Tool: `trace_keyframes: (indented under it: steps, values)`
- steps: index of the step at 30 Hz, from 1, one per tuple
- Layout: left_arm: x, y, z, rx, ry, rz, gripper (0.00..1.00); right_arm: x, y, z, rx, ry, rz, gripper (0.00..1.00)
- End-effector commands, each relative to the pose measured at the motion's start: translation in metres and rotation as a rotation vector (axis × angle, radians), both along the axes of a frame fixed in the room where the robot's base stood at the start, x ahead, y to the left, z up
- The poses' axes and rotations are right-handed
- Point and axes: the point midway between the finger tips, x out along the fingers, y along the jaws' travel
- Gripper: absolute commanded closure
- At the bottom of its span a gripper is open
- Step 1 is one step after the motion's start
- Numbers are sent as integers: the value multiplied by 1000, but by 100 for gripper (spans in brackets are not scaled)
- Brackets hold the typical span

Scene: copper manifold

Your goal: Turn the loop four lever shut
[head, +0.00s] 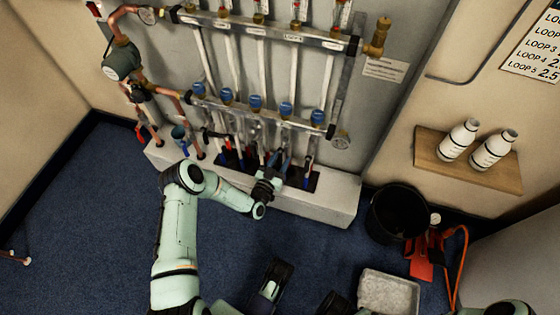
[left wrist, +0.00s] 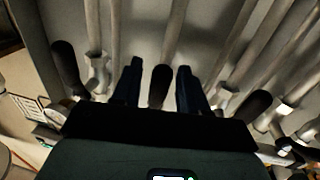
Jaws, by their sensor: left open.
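The copper manifold has an upper bar (head: 270,27) and a lower bar (head: 260,114) on the wall panel, with blue caps along the lower one. My left gripper (head: 274,163) is at the foot of the pipes, below the lower bar, toward the right of the row. In the left wrist view my left gripper (left wrist: 158,85) is open, its dark fingers on either side of one black lever handle (left wrist: 161,84). Contact cannot be made out. No label shows which loop this lever belongs to. A dark part low in the head view may be my right gripper; its jaws are unclear.
Neighbouring black handles stand to the left (left wrist: 68,66) and right (left wrist: 250,105) of the fingers. A pale ledge (head: 335,200) runs below the pipes. A black bucket (head: 398,212), a red tool (head: 424,256) and a grey tray (head: 388,293) are on the floor at right.

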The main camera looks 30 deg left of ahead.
Motion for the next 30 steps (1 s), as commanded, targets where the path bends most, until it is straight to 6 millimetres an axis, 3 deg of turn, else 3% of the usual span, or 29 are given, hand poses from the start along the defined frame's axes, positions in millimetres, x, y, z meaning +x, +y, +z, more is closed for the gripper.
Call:
trace_keyframes:
  steps: [1,5,17,30]
  values:
    - [0,0,0,0,0,0,57,0,0,0,0,0,0,57]
    - [0,0,0,0,0,0,99,0,0,0,0,0,0,57]
    - [-1,2,0,40,10,-1,100,5,1,5,-1,-17,1,57]
    - [-6,20,6,349,84,-1,100,40,6,38,-6,-135,9,57]
